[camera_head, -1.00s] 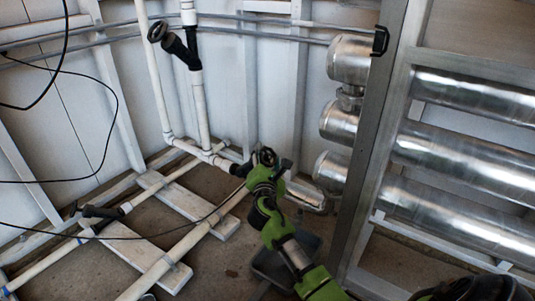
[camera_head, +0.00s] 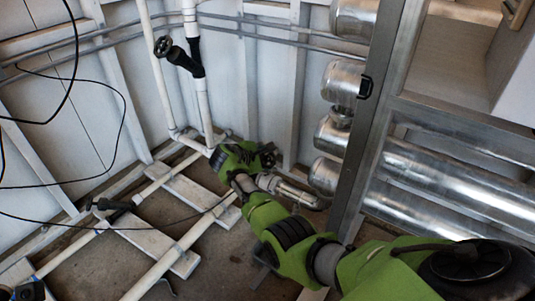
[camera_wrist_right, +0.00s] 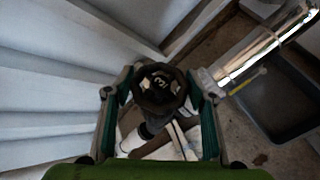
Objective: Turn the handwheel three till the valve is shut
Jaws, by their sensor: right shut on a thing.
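Handwheel three (camera_wrist_right: 160,88) is a dark round wheel with a white "3" on its hub, sitting between the two fingers in the right wrist view. My right gripper (camera_head: 266,157) is at the low black valve on the white pipe and is shut on the wheel. One finger lies on each side of the rim in the right wrist view (camera_wrist_right: 154,96). In the head view the gripper and green wrist mostly hide the wheel. How far the valve is turned cannot be told. My left gripper is not in view.
Another black valve with a handwheel (camera_head: 163,46) stands on the upright white pipe. A black-handled valve (camera_head: 113,204) is on the floor pipe at left. A metal post (camera_head: 372,130) and shiny cylinders (camera_head: 440,176) stand close on the right. A grey bin (camera_wrist_right: 285,105) lies beside the gripper.

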